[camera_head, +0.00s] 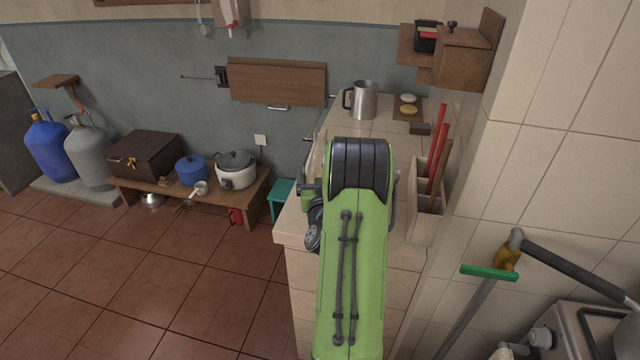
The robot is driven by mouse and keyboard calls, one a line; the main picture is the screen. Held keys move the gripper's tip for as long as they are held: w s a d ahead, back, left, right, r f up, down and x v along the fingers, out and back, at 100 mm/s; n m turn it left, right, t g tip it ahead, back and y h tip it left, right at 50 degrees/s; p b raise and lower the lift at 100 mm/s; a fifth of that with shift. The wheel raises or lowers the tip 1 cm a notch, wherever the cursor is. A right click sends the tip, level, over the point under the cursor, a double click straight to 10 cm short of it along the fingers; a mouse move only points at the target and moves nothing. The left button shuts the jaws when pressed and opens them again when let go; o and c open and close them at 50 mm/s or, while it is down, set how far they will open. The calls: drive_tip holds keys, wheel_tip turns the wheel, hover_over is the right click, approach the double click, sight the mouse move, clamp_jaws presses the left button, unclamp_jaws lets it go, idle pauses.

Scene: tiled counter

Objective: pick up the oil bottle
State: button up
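I cannot make out an oil bottle in this view. My green and black arm reaches over the tiled counter (378,128) and covers much of its middle. My gripper cannot be seen; the arm hides the space beyond it. A pale tan shape (316,158) shows just left of the arm's dark joint, too covered to identify.
A divided holder (425,222) with red sticks stands along the right wall. A wooden wall box (466,58) hangs above. Open floor lies left.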

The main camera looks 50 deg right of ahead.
sight(320, 144)
wheel_tip(320, 144, up, 10)
drive_tip(key=p, duration=1)
drive_tip(key=shift+r, duration=0.1)
